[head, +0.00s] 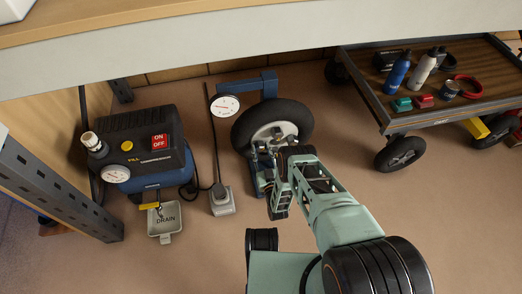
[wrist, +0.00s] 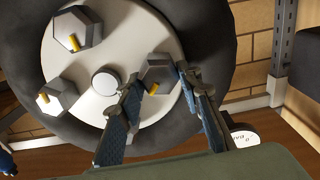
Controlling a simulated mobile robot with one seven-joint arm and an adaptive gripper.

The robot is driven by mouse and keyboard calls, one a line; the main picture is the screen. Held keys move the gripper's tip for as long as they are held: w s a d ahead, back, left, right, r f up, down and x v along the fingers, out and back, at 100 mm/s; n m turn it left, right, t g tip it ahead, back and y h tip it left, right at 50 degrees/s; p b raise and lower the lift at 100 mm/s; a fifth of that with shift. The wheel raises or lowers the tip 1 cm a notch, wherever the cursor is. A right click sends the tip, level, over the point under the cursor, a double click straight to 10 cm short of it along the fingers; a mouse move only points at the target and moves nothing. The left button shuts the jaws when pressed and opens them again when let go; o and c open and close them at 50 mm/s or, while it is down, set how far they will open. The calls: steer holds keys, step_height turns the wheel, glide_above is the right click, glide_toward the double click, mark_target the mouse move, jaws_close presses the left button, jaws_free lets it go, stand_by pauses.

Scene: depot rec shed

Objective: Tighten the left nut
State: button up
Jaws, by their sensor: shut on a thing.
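The wheel's pale hub (wrist: 103,30) fills much of the wrist view, with a round cap (wrist: 104,82) at its middle and three grey hex nuts, each with a yellow mark. One nut (wrist: 72,28) is at upper left and another (wrist: 57,97) at lower left. The third nut (wrist: 157,75) is between the fingertips of my gripper (wrist: 156,80), which is shut on it. In the head view my gripper (head: 262,149) is at the left side of the hub, the gauge's side, and partly hides the nuts.
A black tyre (head: 293,112) surrounds the hub on a blue stand (head: 244,87). A dial gauge (head: 225,106) stands left of it, with the compressor (head: 142,150) and drain tray (head: 165,221) farther left. A loaded cart (head: 452,112) is at right. The table edge (head: 260,47) overhangs above.

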steer(key=m, duration=0.4)
steer(key=shift+m, duration=0.3)
steer(key=m, duration=0.4)
steer(key=shift+w+d+m, duration=0.1)
steer(key=shift+m, duration=0.2)
steer(key=o, duration=1.2)
steer(key=shift+c, duration=0.2)
step_height(320, 180, up, 10)
